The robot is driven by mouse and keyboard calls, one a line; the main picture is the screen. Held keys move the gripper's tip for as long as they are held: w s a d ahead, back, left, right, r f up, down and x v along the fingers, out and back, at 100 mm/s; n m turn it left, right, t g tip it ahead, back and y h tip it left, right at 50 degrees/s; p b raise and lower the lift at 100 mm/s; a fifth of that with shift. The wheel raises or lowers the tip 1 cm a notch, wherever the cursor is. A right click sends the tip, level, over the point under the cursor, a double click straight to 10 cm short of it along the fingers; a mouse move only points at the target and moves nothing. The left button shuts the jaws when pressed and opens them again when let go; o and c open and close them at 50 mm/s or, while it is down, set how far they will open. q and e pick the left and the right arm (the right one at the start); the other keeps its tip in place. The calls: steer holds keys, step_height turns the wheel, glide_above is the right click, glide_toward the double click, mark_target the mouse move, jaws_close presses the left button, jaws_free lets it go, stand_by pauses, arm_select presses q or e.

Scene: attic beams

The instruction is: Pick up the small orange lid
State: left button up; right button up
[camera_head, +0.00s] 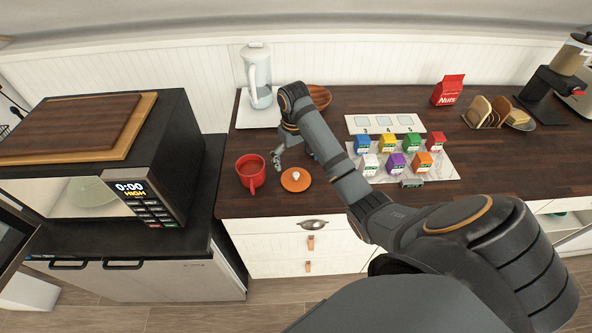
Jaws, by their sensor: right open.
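The small orange lid (295,180) lies flat on the dark wooden counter, with a pale knob on top. A red mug (251,172) with dark contents stands just to its left. My right gripper (277,163) is above the counter, between the mug and the lid and slightly behind them. Its jaws are open and no object shows between them. My right arm reaches in from the lower right across the counter. My left gripper is not in view.
A white kettle (258,80) and brown bowl (319,97) stand behind my right arm. Several coloured boxes (388,142) sit on a light mat to the right. A microwave (150,170) with its door open is at the left. Bare counter (490,165) lies at the right.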

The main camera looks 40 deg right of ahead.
mark_target(295, 174)
step_height(295, 174, down, 3)
steer(key=shift+w+b, duration=0.1)
steer(key=shift+b, duration=0.6)
steer(key=shift+r, duration=0.1)
steer(key=f+b, duration=0.2)
steer(key=s+f+b, duration=0.1)
steer(key=f+b, duration=0.1)
steer(key=shift+f, duration=0.25)
steer(key=shift+w+f+b, duration=0.1)
steer(key=shift+f+b, duration=0.25)
steer(key=shift+b, duration=0.05)
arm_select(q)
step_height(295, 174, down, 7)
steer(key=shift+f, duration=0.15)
arm_select(e)
steer(key=shift+w+r, duration=0.1)
steer(key=shift+c, duration=0.4)
